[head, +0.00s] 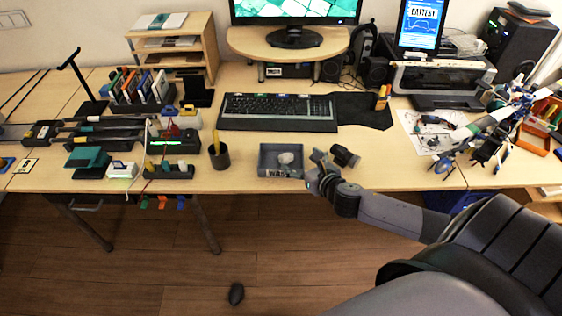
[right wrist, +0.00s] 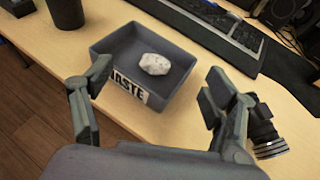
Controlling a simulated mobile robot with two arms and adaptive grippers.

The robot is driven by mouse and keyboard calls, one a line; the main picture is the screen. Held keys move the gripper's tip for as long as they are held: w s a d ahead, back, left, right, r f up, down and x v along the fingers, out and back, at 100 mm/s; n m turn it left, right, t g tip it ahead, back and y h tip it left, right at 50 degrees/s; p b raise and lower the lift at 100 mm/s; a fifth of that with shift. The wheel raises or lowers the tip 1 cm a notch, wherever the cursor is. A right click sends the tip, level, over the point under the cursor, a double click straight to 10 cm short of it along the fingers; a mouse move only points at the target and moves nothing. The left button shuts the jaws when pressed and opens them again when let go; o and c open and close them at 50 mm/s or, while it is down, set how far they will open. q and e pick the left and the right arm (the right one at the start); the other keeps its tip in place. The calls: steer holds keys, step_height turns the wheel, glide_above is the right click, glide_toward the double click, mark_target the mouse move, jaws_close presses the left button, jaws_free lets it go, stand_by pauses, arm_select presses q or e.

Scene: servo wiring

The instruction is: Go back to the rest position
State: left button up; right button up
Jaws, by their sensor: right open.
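My right gripper (head: 318,172) is open and empty above the front edge of the desk, just right of a grey tray (head: 268,173). In the right wrist view the gripper's two fingers (right wrist: 155,105) stand wide apart with nothing between them. The tray (right wrist: 165,104) there bears a label ending in "ASTE" and holds a white crumpled lump (right wrist: 155,64). The lump also shows in the head view (head: 286,158). My left gripper is not in view.
A dark cylindrical part (head: 345,156) lies right beside the right gripper. A dark pen cup (head: 219,156) stands left of the tray, and a keyboard (head: 277,108) lies behind it. Servo parts and cables crowd the left; a printer (head: 443,76) stands at the back right.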

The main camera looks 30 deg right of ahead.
steer(key=shift+v, duration=0.75)
